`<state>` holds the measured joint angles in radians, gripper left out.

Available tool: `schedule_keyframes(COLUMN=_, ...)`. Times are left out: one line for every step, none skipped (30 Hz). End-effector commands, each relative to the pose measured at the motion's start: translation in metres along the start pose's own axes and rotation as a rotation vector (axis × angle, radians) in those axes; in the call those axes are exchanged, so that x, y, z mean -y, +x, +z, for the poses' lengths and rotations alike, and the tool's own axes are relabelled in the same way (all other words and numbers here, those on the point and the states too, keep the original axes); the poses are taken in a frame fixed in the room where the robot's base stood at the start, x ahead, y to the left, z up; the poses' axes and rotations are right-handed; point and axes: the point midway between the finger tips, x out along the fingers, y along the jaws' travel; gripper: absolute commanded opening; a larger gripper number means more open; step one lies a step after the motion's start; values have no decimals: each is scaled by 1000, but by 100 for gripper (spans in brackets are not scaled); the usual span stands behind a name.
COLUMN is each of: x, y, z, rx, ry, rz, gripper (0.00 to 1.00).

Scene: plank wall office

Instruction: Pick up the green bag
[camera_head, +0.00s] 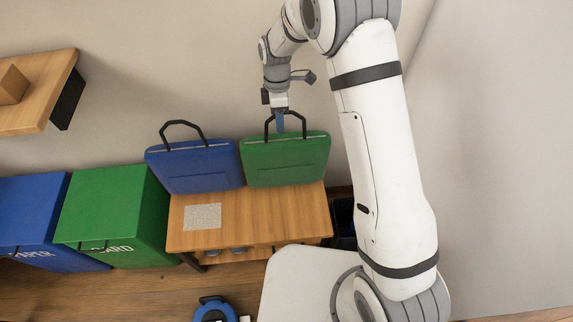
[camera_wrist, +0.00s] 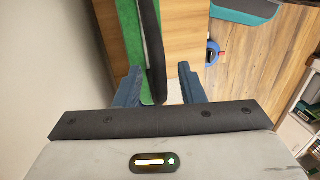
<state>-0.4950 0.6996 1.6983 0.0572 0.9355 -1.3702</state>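The green bag (camera_head: 285,160) stands upright on a wooden bench, with its black handle (camera_head: 268,124) raised. My gripper (camera_head: 280,122) points down at the handle from above. In the wrist view the gripper (camera_wrist: 160,88) is open, its two blue fingers apart. The dark handle (camera_wrist: 152,50) passes between the fingers, with gaps visible on both sides. A strip of the green bag (camera_wrist: 131,35) shows beyond the left finger. The lower end of the handle is partly hidden behind my gripper body.
A blue bag (camera_head: 195,167) stands close to the left of the green bag. The wooden bench (camera_head: 255,215) carries a grey patterned square (camera_head: 202,217). Green (camera_head: 110,205) and blue (camera_head: 35,215) bins stand left. A wooden shelf (camera_head: 45,75) juts from the wall.

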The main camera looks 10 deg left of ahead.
Motion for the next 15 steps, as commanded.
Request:
schedule_keyframes(x=0, y=2, z=0, rx=0, ry=0, rz=0, gripper=36)
schedule_keyframes(x=0, y=2, z=0, rx=0, ry=0, rz=0, gripper=36)
schedule_keyframes(x=0, y=2, z=0, rx=0, ry=0, rz=1, gripper=36)
schedule_keyframes(x=0, y=2, z=0, rx=0, ry=0, rz=1, gripper=36)
schedule_keyframes(x=0, y=2, z=0, rx=0, ry=1, rz=1, gripper=36)
schedule_keyframes(x=0, y=2, z=0, rx=0, ry=1, rz=1, gripper=36)
schedule_keyframes(x=0, y=2, z=0, rx=0, ry=1, rz=0, gripper=36)
schedule_keyframes(x=0, y=2, z=0, rx=0, ry=1, rz=0, gripper=34)
schedule_keyframes(x=0, y=2, z=0, rx=0, ry=1, rz=0, gripper=31)
schedule_keyframes(x=0, y=2, z=0, rx=0, ry=1, rz=0, gripper=28)
schedule_keyframes(x=0, y=2, z=0, rx=0, ry=1, rz=0, gripper=26)
schedule_keyframes(x=0, y=2, z=0, rx=0, ry=1, rz=0, gripper=23)
schedule_keyframes(x=0, y=2, z=0, rx=0, ry=1, rz=0, gripper=20)
schedule_keyframes(x=0, y=2, z=0, rx=0, ry=1, rz=0, gripper=18)
schedule_keyframes(x=0, y=2, z=1, rx=0, ry=1, rz=0, gripper=15)
